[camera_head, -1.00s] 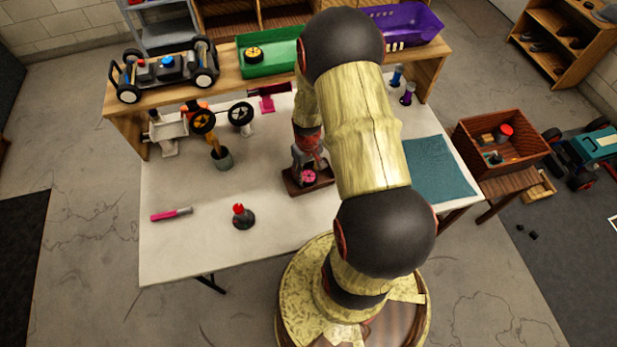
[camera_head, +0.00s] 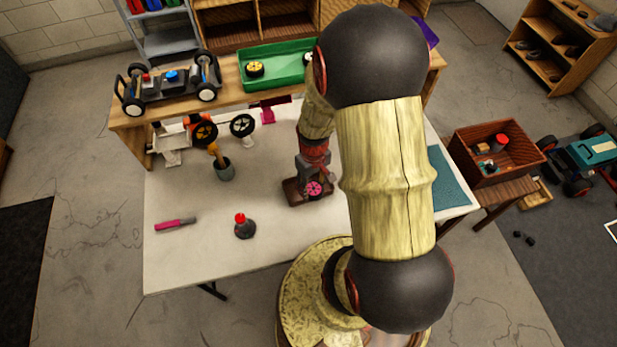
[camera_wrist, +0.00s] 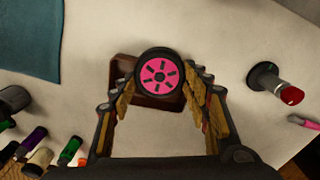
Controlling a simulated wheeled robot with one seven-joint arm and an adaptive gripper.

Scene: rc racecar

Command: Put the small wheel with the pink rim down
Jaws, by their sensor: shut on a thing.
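The small wheel with the pink rim (camera_head: 314,188) is at my gripper (camera_head: 315,178), over a brown wooden tray (camera_head: 294,197) on the white table (camera_head: 180,262). In the wrist view the wheel (camera_wrist: 160,77) has a black tyre and its pink face towards the camera. The two fingers of my gripper (camera_wrist: 160,88) close on it from left and right. The tray (camera_wrist: 150,100) shows behind and below the wheel. I cannot tell whether the wheel touches the tray.
A teal mat (camera_head: 450,186) lies to the right. The front left of the table is clear.

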